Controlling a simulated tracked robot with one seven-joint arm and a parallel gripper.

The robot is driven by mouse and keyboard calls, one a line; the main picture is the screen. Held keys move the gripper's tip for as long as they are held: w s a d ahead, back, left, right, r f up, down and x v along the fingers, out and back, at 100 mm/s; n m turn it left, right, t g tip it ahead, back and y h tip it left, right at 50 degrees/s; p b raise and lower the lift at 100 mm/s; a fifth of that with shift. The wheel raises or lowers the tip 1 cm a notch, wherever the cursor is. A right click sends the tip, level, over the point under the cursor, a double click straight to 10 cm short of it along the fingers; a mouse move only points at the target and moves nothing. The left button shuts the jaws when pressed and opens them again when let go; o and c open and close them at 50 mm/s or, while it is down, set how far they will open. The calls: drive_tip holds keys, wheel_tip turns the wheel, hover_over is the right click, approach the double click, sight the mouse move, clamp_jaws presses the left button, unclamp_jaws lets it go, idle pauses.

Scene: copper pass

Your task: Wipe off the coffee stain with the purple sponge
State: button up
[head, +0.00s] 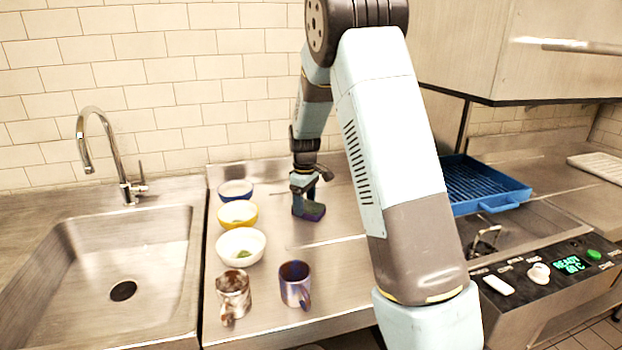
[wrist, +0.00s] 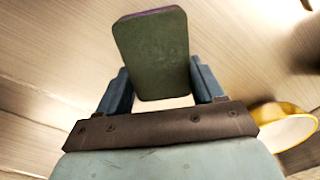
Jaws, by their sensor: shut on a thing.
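My gripper (head: 304,186) is shut on the purple sponge (head: 309,212), low over the steel counter behind the mugs and to the right of the bowls. In the wrist view the sponge (wrist: 152,52) sits between the two blue fingers of my gripper (wrist: 160,70). Its dark green face shows, with a thin purple edge at the top. I cannot tell whether the sponge touches the counter. I cannot make out a coffee stain in either view; my arm hides part of the counter.
A blue-rimmed bowl (head: 236,190), a yellow bowl (head: 238,214) and a white bowl (head: 241,246) stand in a row. A brown-and-white mug (head: 233,293) and a dark mug (head: 295,285) are in front. The sink (head: 120,255) is left; a blue basket (head: 487,184) is right.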

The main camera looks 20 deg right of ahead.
drive_tip(key=shift+d, duration=0.35)
drive_tip(key=shift+d+r, duration=0.1)
drive_tip(key=shift+d, duration=0.15)
drive_tip(key=shift+s+a, duration=0.15)
drive_tip(key=shift+a, duration=2.2)
drive_tip(key=shift+d, duration=0.1)
drive_tip(key=shift+d+f, duration=0.2)
drive_tip(key=shift+d, duration=0.1)
drive_tip(key=shift+d+r, duration=0.2)
drive_tip(key=shift+d, duration=0.45)
drive_tip(key=shift+d+f, duration=0.1)
drive_tip(key=shift+d, duration=1.1)
drive_tip(key=shift+a+r, duration=0.15)
drive_tip(key=shift+r, duration=3.9)
